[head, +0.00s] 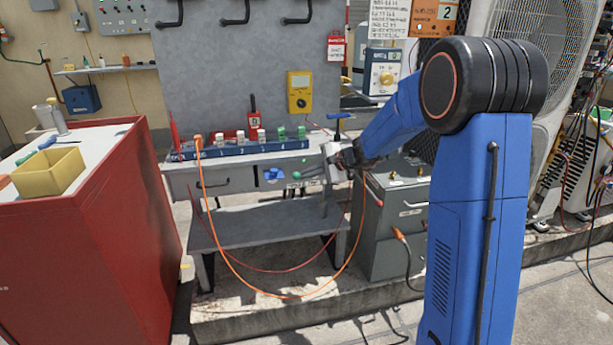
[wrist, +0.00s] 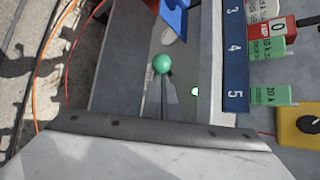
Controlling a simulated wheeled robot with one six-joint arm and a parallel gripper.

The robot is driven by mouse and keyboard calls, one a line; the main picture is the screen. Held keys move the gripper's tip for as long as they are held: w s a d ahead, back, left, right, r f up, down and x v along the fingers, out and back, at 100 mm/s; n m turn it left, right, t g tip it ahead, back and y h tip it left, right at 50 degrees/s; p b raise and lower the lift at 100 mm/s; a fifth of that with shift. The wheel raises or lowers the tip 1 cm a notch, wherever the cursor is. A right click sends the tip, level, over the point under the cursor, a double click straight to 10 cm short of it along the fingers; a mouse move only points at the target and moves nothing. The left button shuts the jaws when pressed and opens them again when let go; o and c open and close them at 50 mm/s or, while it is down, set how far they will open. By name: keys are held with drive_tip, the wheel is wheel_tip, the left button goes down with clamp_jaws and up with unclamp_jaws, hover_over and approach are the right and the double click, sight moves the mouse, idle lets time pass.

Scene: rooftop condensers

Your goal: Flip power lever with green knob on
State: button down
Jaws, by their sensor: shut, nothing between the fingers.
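The green knob (head: 297,175) sits at the end of a thin lever on the front of the grey bench (head: 235,183). In the wrist view the green knob (wrist: 162,64) is ahead of my gripper, and its dark shaft (wrist: 164,95) runs back toward the gripper's edge. My gripper (head: 328,166) is shut and empty, close to the right of the knob in the head view. The wrist view shows a broad grey gripper edge (wrist: 160,132) across the bottom; it hides the lever's near end. I cannot tell whether they touch. A small pale lamp (wrist: 195,91) is beside the shaft.
A blue part (head: 272,173) is left of the knob. A blue numbered rail (head: 235,150) with colored blocks lies on the bench. An orange cable (head: 228,262) loops in front. A red cabinet (head: 95,225) stands left; a grey-green box (head: 395,225) stands right.

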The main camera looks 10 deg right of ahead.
drive_tip(key=shift+r, duration=0.75)
drive_tip(key=shift+r, duration=0.1)
